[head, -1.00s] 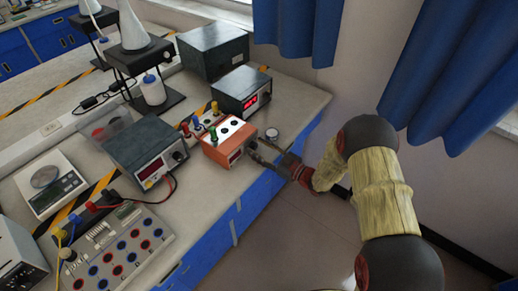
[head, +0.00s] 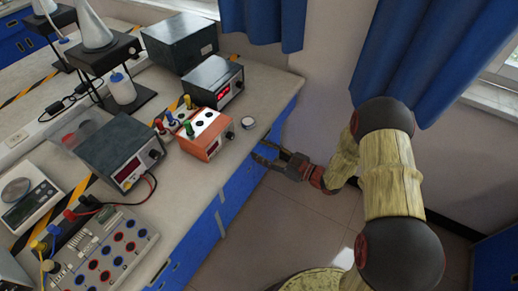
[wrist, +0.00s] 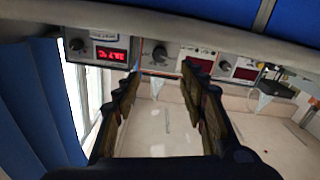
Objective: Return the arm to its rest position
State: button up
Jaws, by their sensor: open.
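My gripper (head: 268,156) is at the end of my bent arm, just off the front edge of the bench, to the right of the orange box. Its two fingers are apart and nothing is between them. In the wrist view the open fingers of my gripper (wrist: 160,85) point toward the instruments on the bench. My arm comes in from the right of the head view, over the floor.
Blue curtains (head: 425,50) hang behind my arm. The floor (head: 295,215) before the bench looks clear.

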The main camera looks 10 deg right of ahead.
jog(key=shift+f, duration=0.1)
dwell(0.3)
jog(key=d+f+m+g+h, duration=0.3)
jog(key=d+f+m+h, duration=0.2)
jog(key=d+f+h, duration=0.8)
jog(key=s+d+r+m+g+h, duration=0.2)
jog(key=s+d+r+m+g, duration=0.15)
jog(key=s+d+r, duration=0.35)
jog(key=s+a+r+m+g, duration=0.3)
jog(key=s+r+m, duration=0.2)
jog(key=s+r, duration=1.15)
jog(key=s+a+r+t, duration=0.2)
jog(key=s+a+r, duration=0.1)
jog(key=r, duration=0.4)
jog(key=s+a+r+t, duration=0.2)
jog(key=s+a+r, duration=0.2)
jog(key=r, duration=0.4)
jog(key=shift+n+y, duration=0.35)
jog(key=shift+y, duration=0.05)
